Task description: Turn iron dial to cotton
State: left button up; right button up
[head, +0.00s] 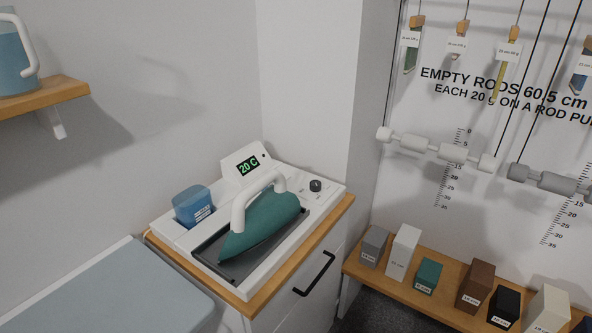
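A teal iron (262,224) with a white handle rests on a dark plate in a white station on top of a small cabinet. A black dial (316,185) sits on the station's right rear part; its marks are too small to read. A white display (246,165) behind the iron reads 20 C in green. A blue water container (193,206) stands in the station's left part. Neither of my grippers is in view.
A grey-blue board (130,290) lies at the lower left. A wooden shelf (45,98) with a blue jug (15,60) juts from the left wall. A wall corner (350,120) rises behind the station. A low wooden shelf (400,278) at right holds several blocks. Rods hang above it.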

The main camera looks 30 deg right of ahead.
aim_at(314, 185)
jog(key=z, duration=1.05)
